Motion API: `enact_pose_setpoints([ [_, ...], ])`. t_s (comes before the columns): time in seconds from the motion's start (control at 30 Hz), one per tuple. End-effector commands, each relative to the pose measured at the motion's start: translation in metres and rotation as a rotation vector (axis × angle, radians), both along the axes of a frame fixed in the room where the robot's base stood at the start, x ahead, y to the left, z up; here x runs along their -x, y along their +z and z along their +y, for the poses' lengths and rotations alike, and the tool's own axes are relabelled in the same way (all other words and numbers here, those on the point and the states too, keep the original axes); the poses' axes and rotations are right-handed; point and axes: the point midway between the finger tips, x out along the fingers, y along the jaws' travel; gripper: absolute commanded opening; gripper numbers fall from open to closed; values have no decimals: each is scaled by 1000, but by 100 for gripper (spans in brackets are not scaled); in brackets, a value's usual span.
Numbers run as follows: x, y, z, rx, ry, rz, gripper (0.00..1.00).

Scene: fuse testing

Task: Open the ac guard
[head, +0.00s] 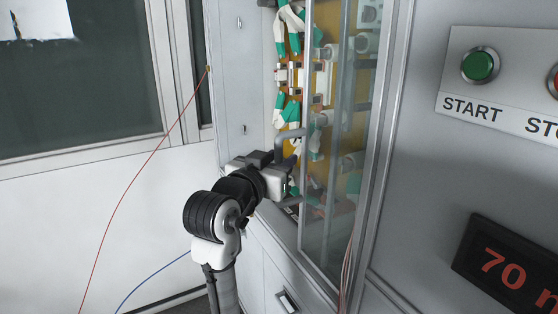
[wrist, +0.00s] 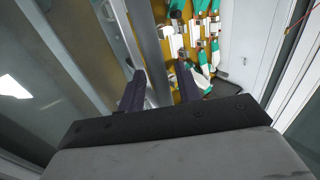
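The ac guard is a framed glass door (head: 345,215) on the wall cabinet. It stands ajar, its left edge swung out from the cabinet, so the inside shows uncovered to its left.
Green and white fuses (head: 290,110) sit on a yellow backing inside the cabinet. A panel with a green START button (head: 480,66) and a red-digit display (head: 510,268) are to the right. A red wire (head: 130,180) hangs at left.

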Motion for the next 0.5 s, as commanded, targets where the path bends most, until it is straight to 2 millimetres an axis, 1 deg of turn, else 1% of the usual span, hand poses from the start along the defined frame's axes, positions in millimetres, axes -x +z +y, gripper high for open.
enact_pose_setpoints([
  [0.17,25,-2,11,-2,4,-4,34],
  [0.4,77,-2,32,-2,4,-5,34],
  [0.5,95,-1,40,-2,4,-4,34],
])
